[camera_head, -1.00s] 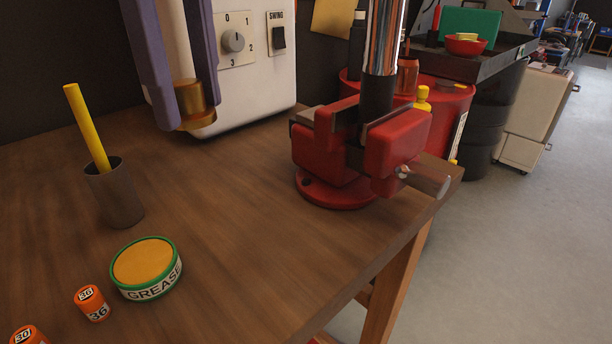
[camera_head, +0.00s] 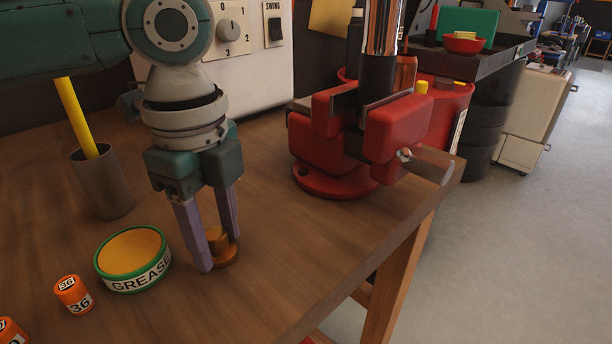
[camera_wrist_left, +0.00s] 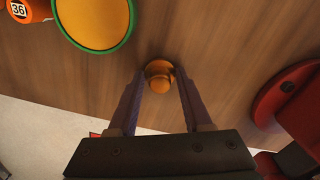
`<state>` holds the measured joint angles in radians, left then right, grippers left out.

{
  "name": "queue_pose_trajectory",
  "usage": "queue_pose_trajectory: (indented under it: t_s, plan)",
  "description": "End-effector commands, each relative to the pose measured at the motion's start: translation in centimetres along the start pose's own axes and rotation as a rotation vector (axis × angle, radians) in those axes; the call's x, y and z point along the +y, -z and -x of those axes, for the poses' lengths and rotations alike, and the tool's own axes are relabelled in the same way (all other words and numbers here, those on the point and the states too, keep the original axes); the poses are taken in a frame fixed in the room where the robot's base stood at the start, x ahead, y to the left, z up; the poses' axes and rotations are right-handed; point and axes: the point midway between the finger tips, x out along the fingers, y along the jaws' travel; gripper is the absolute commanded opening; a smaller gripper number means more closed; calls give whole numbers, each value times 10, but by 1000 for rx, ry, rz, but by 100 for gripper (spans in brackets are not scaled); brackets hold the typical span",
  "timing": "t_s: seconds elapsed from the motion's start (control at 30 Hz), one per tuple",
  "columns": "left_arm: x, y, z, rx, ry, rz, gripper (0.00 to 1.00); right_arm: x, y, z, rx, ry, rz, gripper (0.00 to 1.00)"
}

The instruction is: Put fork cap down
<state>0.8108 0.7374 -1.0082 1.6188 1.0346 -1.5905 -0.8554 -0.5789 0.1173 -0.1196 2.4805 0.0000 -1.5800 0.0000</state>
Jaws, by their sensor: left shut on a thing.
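The fork cap (camera_head: 224,254) is a small bronze-gold piece with a wider round lower part. It is upright at the wooden bench top, right of the grease tin; I cannot tell for sure whether it touches the wood. My left gripper (camera_head: 213,250) points down and is shut on the cap, with its purple fingers on either side. In the left wrist view the cap (camera_wrist_left: 159,72) shows between the fingertips (camera_wrist_left: 159,84). The fingers hide part of it. My right gripper is in no view.
A grey cup (camera_head: 103,185) with a yellow stick is behind. A red vise (camera_head: 345,150) holds a chrome tube (camera_head: 381,40). Bare wood lies between cap and vise.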

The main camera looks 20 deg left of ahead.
Motion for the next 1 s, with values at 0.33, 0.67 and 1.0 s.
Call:
queue_pose_trajectory:
  t_s: [0.33,0.67,1.0]
  plan:
    - [0,0,-3,0,-1,1,0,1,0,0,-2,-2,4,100]
    - [0,0,-3,0,0,1,79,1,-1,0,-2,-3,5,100]
    - [-1,0,10,0,3,0,79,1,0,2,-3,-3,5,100]
